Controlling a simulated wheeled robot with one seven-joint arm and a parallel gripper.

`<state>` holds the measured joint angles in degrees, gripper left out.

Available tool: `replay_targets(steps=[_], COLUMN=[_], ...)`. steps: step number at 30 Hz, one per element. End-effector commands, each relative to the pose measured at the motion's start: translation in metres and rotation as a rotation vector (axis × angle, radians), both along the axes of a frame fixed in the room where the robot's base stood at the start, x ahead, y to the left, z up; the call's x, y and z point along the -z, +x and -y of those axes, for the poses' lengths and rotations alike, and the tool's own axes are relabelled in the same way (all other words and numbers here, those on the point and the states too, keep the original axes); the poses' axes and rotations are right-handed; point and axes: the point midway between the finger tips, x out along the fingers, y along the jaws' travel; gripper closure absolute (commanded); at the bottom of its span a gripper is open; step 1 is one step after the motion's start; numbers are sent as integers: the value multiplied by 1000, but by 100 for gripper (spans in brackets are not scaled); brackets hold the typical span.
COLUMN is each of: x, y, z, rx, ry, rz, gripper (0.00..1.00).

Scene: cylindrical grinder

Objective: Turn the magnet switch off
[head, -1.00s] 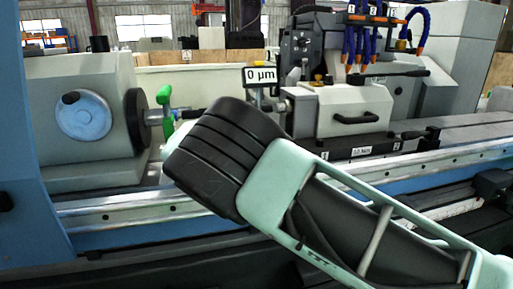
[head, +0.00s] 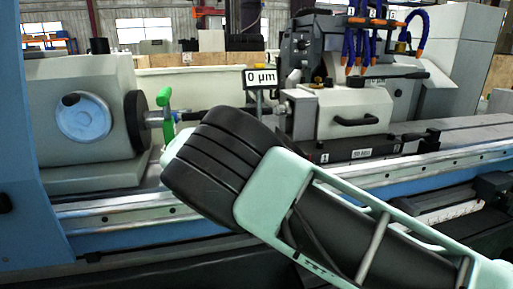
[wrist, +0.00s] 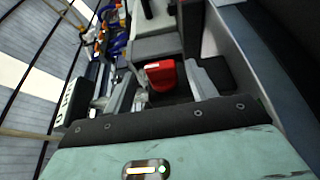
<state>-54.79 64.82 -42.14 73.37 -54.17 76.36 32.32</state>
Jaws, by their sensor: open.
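A red block (wrist: 160,76) with a pale fitting beside it lies between the two grey fingers of my gripper (wrist: 161,82) in the wrist view. It may be the magnet base; I cannot make out a switch or its setting. The fingers are apart, one on each side of the block, and I cannot tell whether they touch it. In the head view my arm hides the gripper and the red block. A gauge display reading 0 µm (head: 259,77) stands on a post behind my wrist.
The grey headstock (head: 80,115) with its round blue cover stands at left, with a green clamp (head: 165,110) beside it. The tailstock (head: 350,110) with a black handle stands right of the display. Blue coolant hoses (head: 355,45) hang above. The machine rail runs across the front.

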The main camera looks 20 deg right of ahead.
Motion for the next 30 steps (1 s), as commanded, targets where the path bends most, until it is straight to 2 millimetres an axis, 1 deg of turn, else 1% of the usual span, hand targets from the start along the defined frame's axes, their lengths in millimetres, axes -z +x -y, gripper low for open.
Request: replay_targets(steps=[2, 5, 12, 15, 18, 22, 30], x=[-5, -19, -66, -82, -94, -101, -103], y=[0, 0, 0, 0, 0, 0, 0], z=[0, 0, 0, 0, 0, 0, 0], rx=[0, 0, 0, -1, -1, 0, 0], ry=[1, 3, 2, 0, -1, -3, -3], rz=[2, 4, 7, 6, 6, 7, 5], gripper=[43, 43, 43, 43, 43, 43, 43])
